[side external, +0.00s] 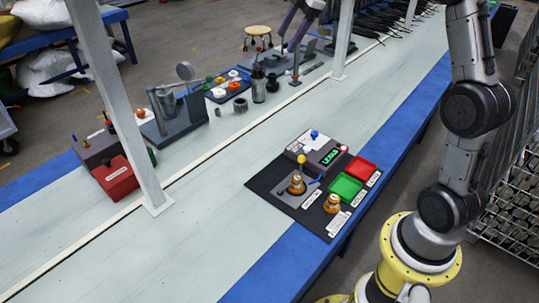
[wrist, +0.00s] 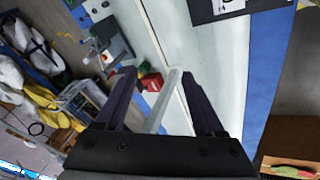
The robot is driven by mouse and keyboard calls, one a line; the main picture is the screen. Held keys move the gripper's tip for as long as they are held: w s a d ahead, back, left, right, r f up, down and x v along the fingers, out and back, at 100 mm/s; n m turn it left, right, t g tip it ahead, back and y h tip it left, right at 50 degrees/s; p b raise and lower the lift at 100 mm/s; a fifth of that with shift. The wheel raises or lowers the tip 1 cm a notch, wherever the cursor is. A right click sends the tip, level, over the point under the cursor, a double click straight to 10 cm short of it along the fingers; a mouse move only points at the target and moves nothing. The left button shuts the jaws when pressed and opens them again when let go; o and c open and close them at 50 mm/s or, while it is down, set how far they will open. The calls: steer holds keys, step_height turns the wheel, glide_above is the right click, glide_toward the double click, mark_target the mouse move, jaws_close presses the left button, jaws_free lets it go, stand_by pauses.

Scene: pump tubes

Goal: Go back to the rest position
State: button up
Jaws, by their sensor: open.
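My gripper (wrist: 158,74) is open in the wrist view, with two dark purple fingers spread apart and nothing held between them. In the side external view, two purple prongs at the top edge look like my gripper (side external: 300,22), high above the bench. A black mat (side external: 262,179) lies on the bench's near right part. It holds two orange-and-metal pump parts (side external: 297,185), a grey box with a green display (side external: 325,155), a green tray (side external: 346,187) and a red tray (side external: 361,169). A corner of the mat shows in the wrist view (wrist: 205,12).
A white post (side external: 134,120) rises from the bench at left, beside a red box (side external: 115,178). Metal fixtures (side external: 175,120) and a blue tray of small parts stand behind. Wire racks (side external: 511,190) stand at right. The bench's near left is clear.

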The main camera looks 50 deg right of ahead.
steer(key=s+a+r+m+t, duration=0.1)
steer(key=s+a+r+m, duration=0.15)
steer(key=s+a, duration=0.65)
steer(key=s+a+r+m, duration=0.1)
steer(key=s+a+r, duration=0.2)
steer(key=s+a, duration=0.55)
steer(key=s+d+f+m+h, duration=0.1)
steer(key=s+d+f+m, duration=0.1)
steer(key=s+f+m, duration=0.7)
steer(key=s+f, duration=0.3)
steer(key=s, duration=0.3)
steer(key=shift+d+h, duration=0.25)
steer(key=shift+h, duration=0.05)
